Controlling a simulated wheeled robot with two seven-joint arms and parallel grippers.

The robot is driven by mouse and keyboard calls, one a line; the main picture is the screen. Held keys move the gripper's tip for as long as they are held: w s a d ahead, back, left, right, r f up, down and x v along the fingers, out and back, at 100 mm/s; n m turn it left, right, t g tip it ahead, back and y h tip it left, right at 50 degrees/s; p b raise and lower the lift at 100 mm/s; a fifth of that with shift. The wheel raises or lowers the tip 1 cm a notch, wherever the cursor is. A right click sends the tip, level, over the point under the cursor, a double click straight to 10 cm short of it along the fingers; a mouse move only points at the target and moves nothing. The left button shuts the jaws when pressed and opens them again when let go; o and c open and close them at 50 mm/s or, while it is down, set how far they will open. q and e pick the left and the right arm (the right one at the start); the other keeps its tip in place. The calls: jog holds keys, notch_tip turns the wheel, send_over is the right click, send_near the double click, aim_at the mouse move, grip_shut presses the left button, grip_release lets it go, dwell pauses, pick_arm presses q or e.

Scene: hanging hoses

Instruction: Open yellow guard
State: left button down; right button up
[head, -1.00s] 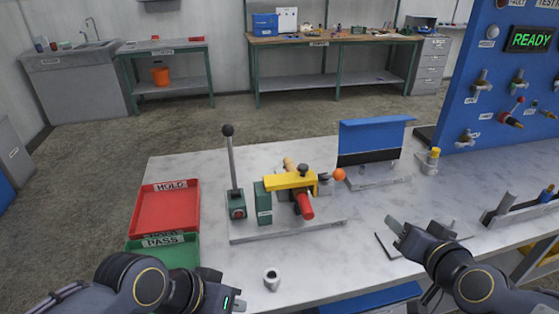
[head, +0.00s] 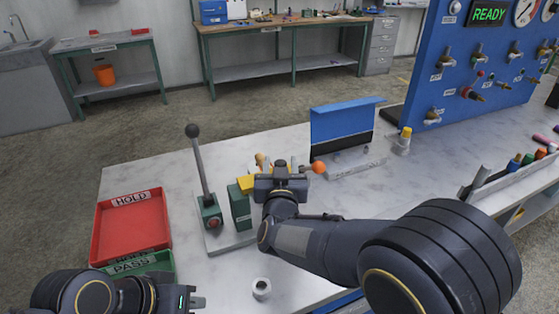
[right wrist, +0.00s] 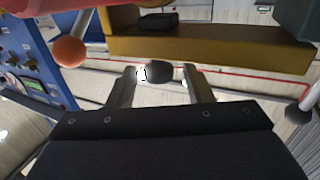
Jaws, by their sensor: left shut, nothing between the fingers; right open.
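The yellow guard (head: 246,184) is on the fixture on the table, mostly hidden behind my right gripper (head: 281,168) in the head view. In the right wrist view, the guard (right wrist: 210,48) is a broad yellow bar across the top. A dark knob (right wrist: 159,72) appears between the fingertips of my open right gripper (right wrist: 159,78), with gaps on both sides. The red hose end (right wrist: 40,6) shows at the upper left there. My left gripper (head: 194,302) is shut and empty near the table's front, by the green tray.
An upright lever with a black ball (head: 192,131) stands left of the guard. An orange ball (head: 318,167) is close on its right. A blue panel (head: 343,122) stands behind. A red HOLD tray (head: 131,223) and green PASS tray (head: 150,262) lie left. A small metal ring (head: 261,289) sits in front.

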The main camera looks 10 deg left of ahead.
jog(key=shift+w+a, duration=0.1)
jog(key=shift+w, duration=0.55)
grip_shut()
